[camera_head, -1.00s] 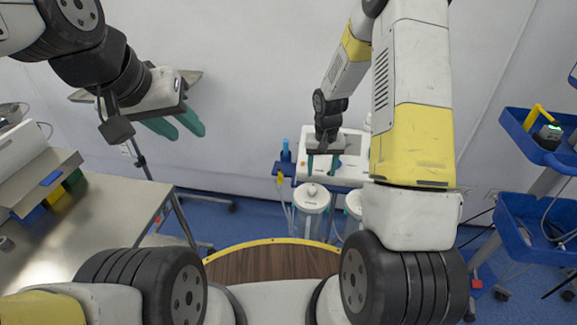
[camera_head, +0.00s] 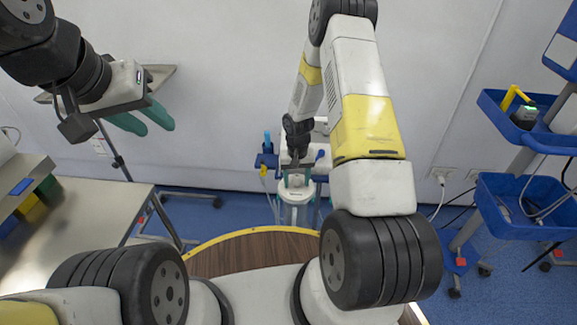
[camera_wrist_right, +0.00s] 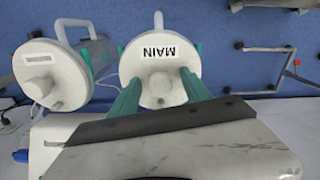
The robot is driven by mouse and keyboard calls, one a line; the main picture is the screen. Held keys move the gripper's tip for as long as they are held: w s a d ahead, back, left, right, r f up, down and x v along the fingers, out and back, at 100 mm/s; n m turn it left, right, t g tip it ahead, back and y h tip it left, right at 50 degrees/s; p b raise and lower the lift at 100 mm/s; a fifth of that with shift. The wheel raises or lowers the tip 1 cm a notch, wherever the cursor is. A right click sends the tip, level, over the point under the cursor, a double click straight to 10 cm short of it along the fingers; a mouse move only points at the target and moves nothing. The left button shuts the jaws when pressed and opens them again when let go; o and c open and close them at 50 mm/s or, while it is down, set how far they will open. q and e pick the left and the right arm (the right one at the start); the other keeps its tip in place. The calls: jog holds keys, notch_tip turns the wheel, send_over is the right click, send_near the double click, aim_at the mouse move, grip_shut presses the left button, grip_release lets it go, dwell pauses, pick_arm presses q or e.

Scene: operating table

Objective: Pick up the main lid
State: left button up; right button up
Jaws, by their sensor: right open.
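The main lid (camera_wrist_right: 161,78) is a white round lid with a "MAIN" label, on a canister, in the right wrist view. In the head view the lid (camera_head: 297,191) shows just below my right gripper (camera_head: 296,177). My right gripper is open. Its green fingers stand on either side of the lid in the right wrist view (camera_wrist_right: 160,90); I cannot tell whether they touch it. My left gripper (camera_head: 149,120) is open and empty, in the air at the upper left of the head view.
A second canister with a white lid (camera_wrist_right: 38,62) stands left of the main one in the right wrist view. A metal table (camera_head: 85,215) is at the left. A cart with blue trays (camera_head: 520,205) stands at the right. A wooden-topped round surface (camera_head: 250,252) is in front.

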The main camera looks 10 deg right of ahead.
grip_shut()
jog(key=shift+r, duration=0.1)
